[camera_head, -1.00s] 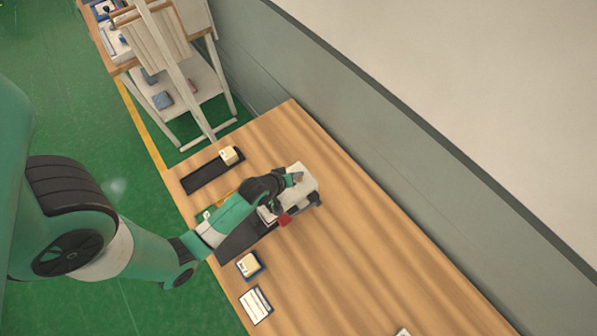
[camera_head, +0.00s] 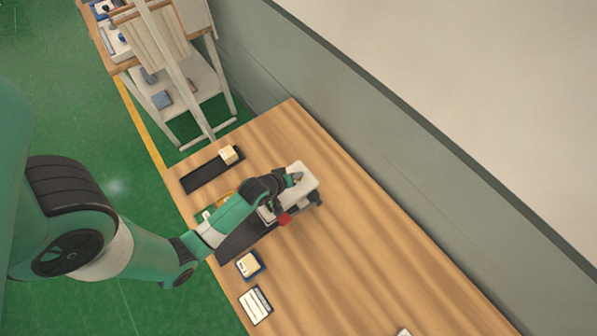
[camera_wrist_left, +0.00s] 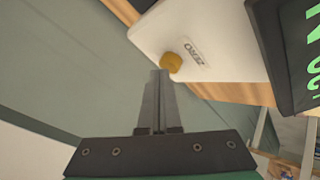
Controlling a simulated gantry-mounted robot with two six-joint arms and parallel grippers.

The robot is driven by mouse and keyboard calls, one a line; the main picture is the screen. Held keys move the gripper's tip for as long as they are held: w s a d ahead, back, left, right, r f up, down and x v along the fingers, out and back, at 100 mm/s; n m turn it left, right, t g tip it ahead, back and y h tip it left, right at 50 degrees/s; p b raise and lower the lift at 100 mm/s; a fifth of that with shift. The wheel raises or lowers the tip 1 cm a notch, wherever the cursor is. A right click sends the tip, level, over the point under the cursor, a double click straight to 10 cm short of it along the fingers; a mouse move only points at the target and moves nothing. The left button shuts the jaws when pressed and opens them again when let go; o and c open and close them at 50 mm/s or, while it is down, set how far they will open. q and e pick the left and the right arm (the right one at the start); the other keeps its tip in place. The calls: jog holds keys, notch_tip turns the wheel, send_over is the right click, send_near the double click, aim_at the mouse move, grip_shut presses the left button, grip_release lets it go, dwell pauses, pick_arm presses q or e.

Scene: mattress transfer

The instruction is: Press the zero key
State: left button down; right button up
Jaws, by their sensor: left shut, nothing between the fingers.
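The zero key is a round orange-yellow button (camera_wrist_left: 171,62) on a white panel (camera_wrist_left: 205,25), with the word ZERO printed beside it. In the head view the white device (camera_head: 305,177) stands on the wooden table, partly covered by my left arm. My left gripper (camera_wrist_left: 159,74) is shut and empty. Its fingertips are right at the near edge of the key in the wrist view; I cannot tell whether they touch it. In the head view the gripper (camera_head: 293,180) is over the white device. My right gripper is not in view.
A dark display (camera_wrist_left: 290,45) with green letters sits beside the panel. On the table are a black tray (camera_head: 205,175) with a pale block, another block on a blue base (camera_head: 250,265) and a printed card (camera_head: 256,305). A grey wall (camera_head: 400,180) runs behind. The table's right part is mostly clear.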

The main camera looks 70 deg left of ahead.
pick_arm(q)
jog(key=shift+f+b, duration=0.4)
jog(key=shift+f, duration=0.15)
jog(key=shift+r, duration=0.1)
dwell(0.4)
jog(key=shift+r+p, duration=1.2)
jog(key=shift+p, duration=0.15)
notch_tip(320, 180, up, 5)
jog(key=p, duration=0.5)
jog(key=shift+r, duration=0.1)
